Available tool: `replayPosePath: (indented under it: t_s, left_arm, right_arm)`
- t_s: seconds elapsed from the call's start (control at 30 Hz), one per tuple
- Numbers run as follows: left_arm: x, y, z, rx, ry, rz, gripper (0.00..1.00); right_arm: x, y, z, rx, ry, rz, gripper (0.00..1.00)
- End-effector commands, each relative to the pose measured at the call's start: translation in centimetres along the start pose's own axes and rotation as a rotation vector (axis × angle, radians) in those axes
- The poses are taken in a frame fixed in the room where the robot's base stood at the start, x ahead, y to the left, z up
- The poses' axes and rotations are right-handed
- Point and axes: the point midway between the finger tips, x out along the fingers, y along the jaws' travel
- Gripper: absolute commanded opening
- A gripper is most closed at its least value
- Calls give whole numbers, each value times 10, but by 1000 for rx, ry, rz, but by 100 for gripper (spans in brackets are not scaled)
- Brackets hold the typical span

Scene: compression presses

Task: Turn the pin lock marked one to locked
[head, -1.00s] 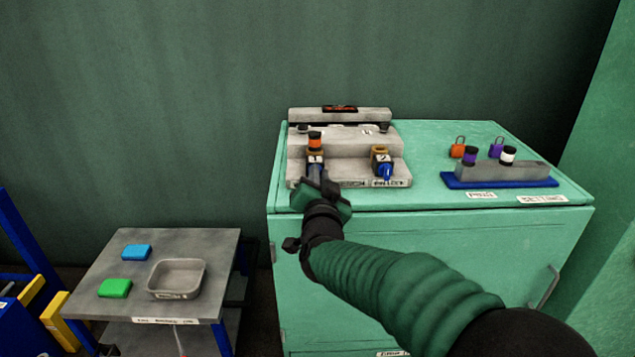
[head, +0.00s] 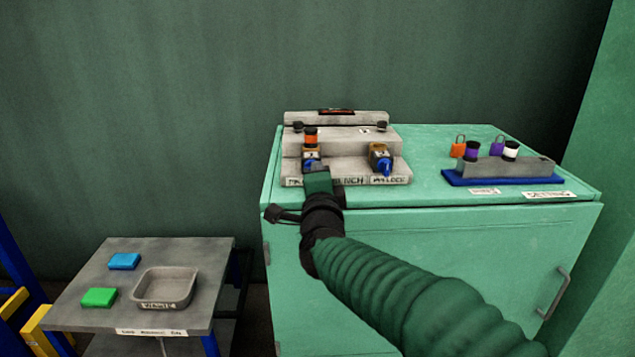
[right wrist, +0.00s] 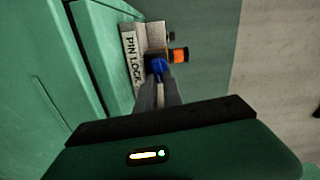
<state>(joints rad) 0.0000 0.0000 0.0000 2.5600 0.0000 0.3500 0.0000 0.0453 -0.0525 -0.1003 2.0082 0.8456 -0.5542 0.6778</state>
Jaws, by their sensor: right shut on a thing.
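The pin lock marked one (head: 311,153) is the left one on the grey stepped fixture, with an orange-and-black pin (head: 311,136) standing at it. Its blue knob (head: 311,165) shows just past my right gripper (head: 314,172). In the right wrist view the blue knob (right wrist: 157,65) sits at the tips of my gripper's grey fingers (right wrist: 158,82), which are shut on it. The orange-and-black pin (right wrist: 178,55) is beside it there. Part of the knob is hidden by the fingers, so I cannot tell its exact turn. My left gripper is out of view.
A second pin lock (head: 381,157) with a blue knob is to the right on the fixture (head: 345,172). A grey rack on a blue base (head: 500,180) holds pins at the cabinet's right, with padlocks behind. A low table (head: 95,255) with a tray (head: 166,287) stands left.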

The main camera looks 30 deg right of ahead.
Motion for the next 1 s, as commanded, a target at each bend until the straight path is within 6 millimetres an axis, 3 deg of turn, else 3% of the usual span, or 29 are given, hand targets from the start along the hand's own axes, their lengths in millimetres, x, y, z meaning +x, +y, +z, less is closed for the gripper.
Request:
replayPosePath:
  t_s: [0.03,0.37,0.83,0.87,1.0]
  left_arm:
    - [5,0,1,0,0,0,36]
    - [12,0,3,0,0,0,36]
    - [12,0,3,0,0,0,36]
    - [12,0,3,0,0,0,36]
    - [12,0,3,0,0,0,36]
  right_arm:
    - [0,9,3,22,-7,11,0]
    - [0,8,3,125,-6,13,0]
    - [0,8,3,137,-6,14,0]
    - [0,8,3,137,-6,14,15]
    - [0,7,3,137,-5,11,33]
